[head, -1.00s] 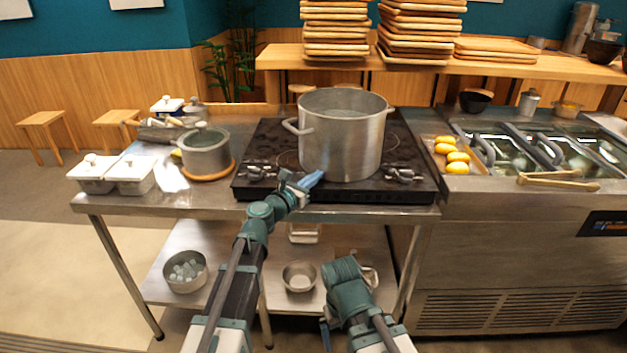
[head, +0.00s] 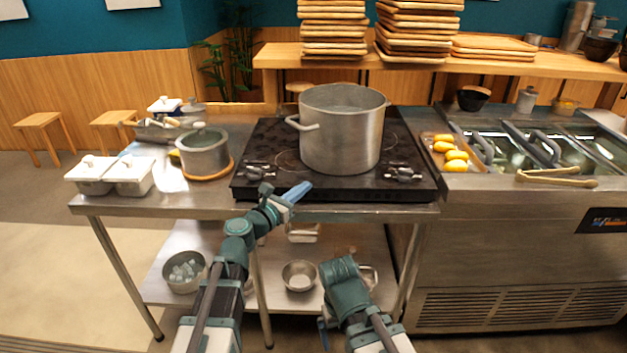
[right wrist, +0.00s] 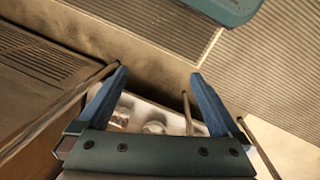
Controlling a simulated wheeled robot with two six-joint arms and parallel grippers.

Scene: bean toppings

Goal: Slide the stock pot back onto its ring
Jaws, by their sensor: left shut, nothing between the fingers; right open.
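The stock pot (head: 341,140) is a large, upright metal pot with two side handles, standing on the black cooktop (head: 265,148). A ring marking (head: 290,160) shows on the cooktop just left of the pot's base and is partly hidden by the pot. My left gripper (head: 297,193) is shut and empty in front of the cooktop's front edge, below and left of the pot, apart from it. My right gripper (right wrist: 160,85) is open and empty in the right wrist view, low in front of the table; in the head view its fingers are mostly hidden by its arm.
A lidded small pot (head: 204,152) stands on a wooden trivet left of the cooktop, near white lidded containers (head: 92,172). Yellow items (head: 455,160) lie on a tray to the right. A lower shelf holds metal bowls (head: 299,275). Stacked boards (head: 420,25) stand behind.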

